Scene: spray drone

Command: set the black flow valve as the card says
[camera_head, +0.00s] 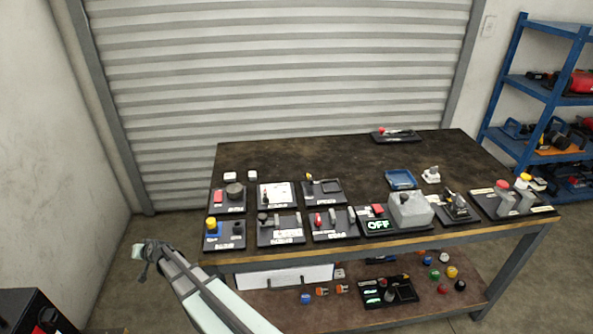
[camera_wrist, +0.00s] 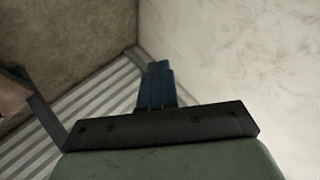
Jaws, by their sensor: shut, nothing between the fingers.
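The workbench (camera_head: 300,155) carries several dark control panels along its front. A round dark knob (camera_head: 235,189) sits on the back-left panel, beside a red block. A smaller dark knob (camera_head: 262,218) sits on a front panel with a white label. I cannot tell which control is the black flow valve. White card-like faces (camera_head: 278,194) show on the panels, but their writing is too small to read. My gripper (camera_head: 148,256) is left of the bench, away from every panel. In the wrist view its fingers (camera_wrist: 158,68) are together and empty.
A grey box (camera_head: 411,208) stands beside an "OFF" display (camera_head: 380,225). Bottles with red and yellow tops (camera_head: 514,198) stand at the right. A lower shelf (camera_head: 340,308) holds loose caps. A blue rack (camera_head: 540,95) stands far right. The bench's back half is mostly clear.

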